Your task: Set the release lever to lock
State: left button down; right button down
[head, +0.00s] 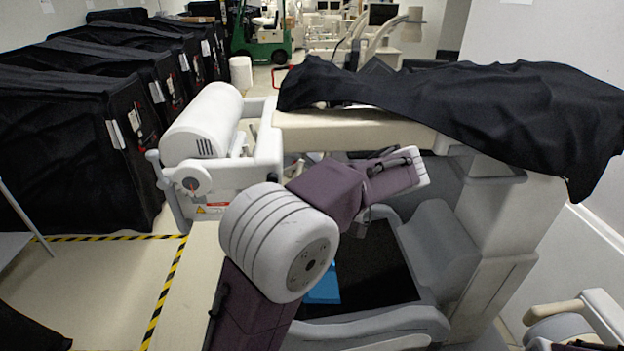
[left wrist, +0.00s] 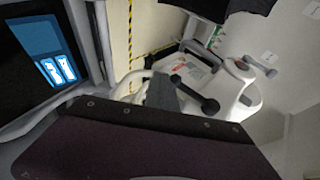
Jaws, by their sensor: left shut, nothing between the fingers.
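In the left wrist view, a white machine housing (left wrist: 190,68) carries a hub (left wrist: 241,65) with a red centre and a short grey handle (left wrist: 271,72). A black lever with a round knob (left wrist: 209,105) lies in front of this housing; I cannot tell its exact setting. A similar red-centred hub (head: 189,184) shows on the white machine's side in the head view. My left gripper (left wrist: 162,92) is shut and empty, its grey fingers close to the black lever; I cannot tell whether they touch. In the head view my left arm covers the middle, and its fingertips are not clear.
A black cloth (head: 470,95) covers the machine's top at right. Covered black carts (head: 75,140) line the left side. A blue screen (left wrist: 55,72) shows at the wrist view's left.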

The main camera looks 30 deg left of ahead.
pick_arm(q)
jog(key=shift+s+a, duration=0.15)
dwell(0.5)
jog(key=v, duration=0.9)
jog(key=shift+b, duration=0.3)
